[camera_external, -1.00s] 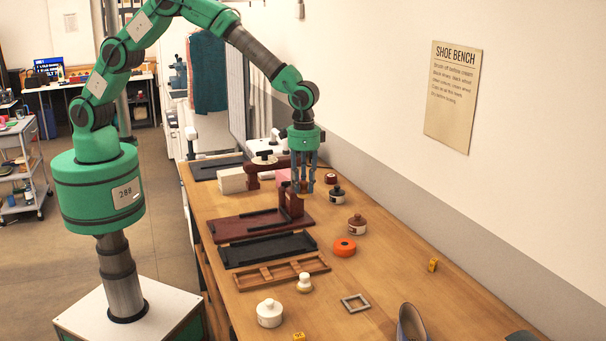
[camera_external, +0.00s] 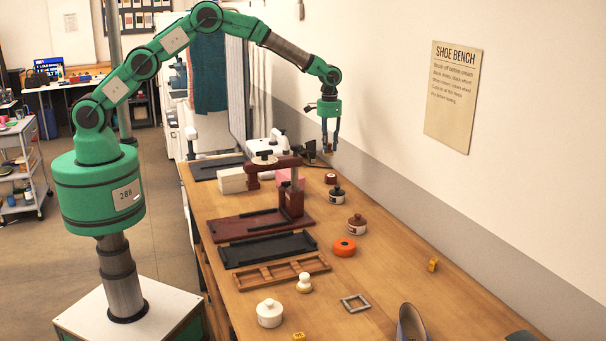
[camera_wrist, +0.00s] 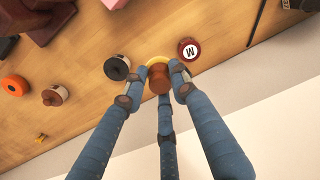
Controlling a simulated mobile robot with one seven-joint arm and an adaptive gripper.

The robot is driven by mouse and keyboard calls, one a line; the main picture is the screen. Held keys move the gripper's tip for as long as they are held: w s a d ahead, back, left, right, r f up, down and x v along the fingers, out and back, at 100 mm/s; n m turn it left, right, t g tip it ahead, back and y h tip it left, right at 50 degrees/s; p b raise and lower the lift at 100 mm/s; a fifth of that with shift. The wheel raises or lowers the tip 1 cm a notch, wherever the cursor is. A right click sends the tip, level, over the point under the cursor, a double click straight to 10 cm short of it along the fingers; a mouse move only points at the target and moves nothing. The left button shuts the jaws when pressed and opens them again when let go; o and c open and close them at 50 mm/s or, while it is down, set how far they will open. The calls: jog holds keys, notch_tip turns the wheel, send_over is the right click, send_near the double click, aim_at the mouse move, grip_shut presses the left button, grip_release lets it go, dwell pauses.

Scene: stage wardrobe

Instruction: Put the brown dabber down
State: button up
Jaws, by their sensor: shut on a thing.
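My gripper (camera_external: 329,146) is raised above the far right part of the bench, near the wall. In the wrist view its blue fingers (camera_wrist: 160,90) are closed around the brown dabber (camera_wrist: 160,80), whose brown knob faces the camera. A yellowish rim shows just beyond the knob. The wooden bench (camera_external: 400,262) lies below; I cannot tell the exact gap.
Beside the gripper in the wrist view are a black-lidded jar (camera_wrist: 117,67) and a dark red lid marked M (camera_wrist: 188,50). A brown-lidded jar (camera_external: 357,224), orange tin (camera_external: 345,248) and maroon press (camera_external: 292,198) stand nearer.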

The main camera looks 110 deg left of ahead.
jog(key=s+a+n, duration=0.1)
jog(key=s+a, duration=0.3)
jog(key=a, duration=0.4)
jog(key=s+a+n, duration=0.1)
jog(key=s+a, duration=0.4)
jog(key=a, duration=0.2)
jog(key=shift+w+d+f, duration=0.1)
jog(key=shift+w+f, duration=0.05)
jog(key=shift+f, duration=1.15)
jog(key=shift+w+d+f, duration=0.1)
jog(key=shift+f, duration=1.15)
jog(key=shift+f, duration=0.1)
jog(key=shift+f, duration=3.05)
jog(key=shift+f, duration=1.85)
jog(key=shift+f, duration=0.15)
